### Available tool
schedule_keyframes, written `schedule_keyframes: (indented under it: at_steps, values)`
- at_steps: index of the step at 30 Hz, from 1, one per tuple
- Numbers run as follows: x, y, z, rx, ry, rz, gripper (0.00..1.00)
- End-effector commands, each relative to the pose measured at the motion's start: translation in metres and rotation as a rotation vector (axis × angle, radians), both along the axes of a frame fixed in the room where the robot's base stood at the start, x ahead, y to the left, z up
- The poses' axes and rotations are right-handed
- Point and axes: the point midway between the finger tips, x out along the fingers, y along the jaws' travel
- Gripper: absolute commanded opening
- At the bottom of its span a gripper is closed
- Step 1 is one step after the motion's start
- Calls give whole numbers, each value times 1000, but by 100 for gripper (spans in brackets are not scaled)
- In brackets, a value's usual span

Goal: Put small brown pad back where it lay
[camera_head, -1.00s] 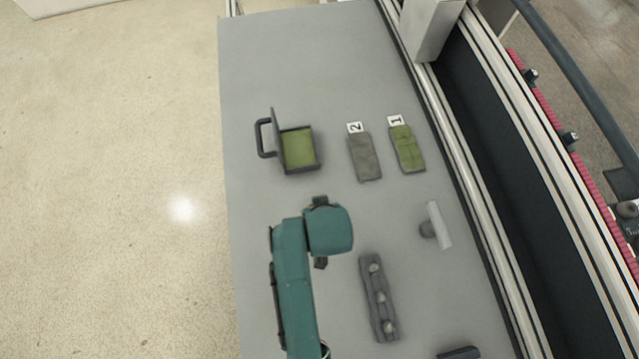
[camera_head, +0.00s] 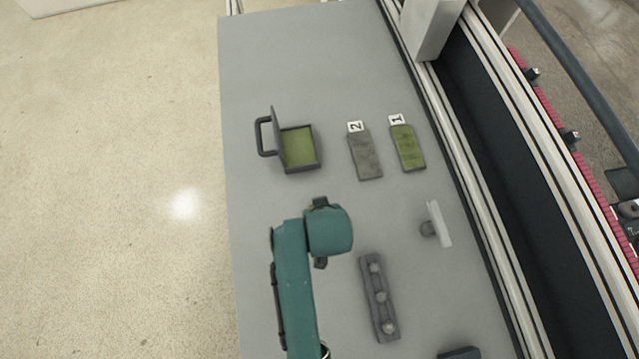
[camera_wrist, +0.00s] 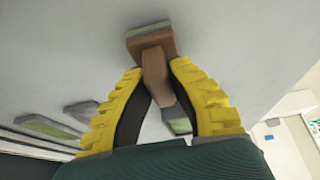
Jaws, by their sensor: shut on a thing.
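The small brown pad (camera_wrist: 154,45) shows in the wrist view as a brown block with a brown stem and a grey-green layer on its far side. My gripper (camera_wrist: 157,72) has yellow ridged fingers, shut on the brown stem between them. Whether the pad touches the grey table or hangs above it, I cannot tell. In the head view, my teal arm is over the table's left-middle part and hides the pad and the fingers.
An open dark case (camera_head: 317,149) with a green inside stands beyond my arm. Grey slab 2 (camera_head: 365,155) and green slab 1 (camera_head: 407,148) lie to its right. A white-edged tool (camera_head: 439,223) and a dark holder with round knobs (camera_head: 366,282) lie right of my arm.

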Motion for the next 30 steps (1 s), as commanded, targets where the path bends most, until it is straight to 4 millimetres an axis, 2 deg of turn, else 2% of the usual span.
schedule_keyframes:
  at_steps: [1, 4, 5, 13, 16, 20, 27, 30]
  values:
    - [0, 0, -1, 0, 0, 0, 19]
    - [0, 0, 0, 0, 0, 0, 38]
    - [0, 0, 0, 0, 0, 0, 41]
    - [0, 0, 0, 0, 0, 0, 41]
    - [-3, -1, 7, 0, -2, 0, 41]
    - [-12, -3, 31, 0, -5, 0, 41]
    - [-35, -7, 86, 0, -3, -1, 41]
    - [-41, -8, 101, 0, -2, -1, 41]
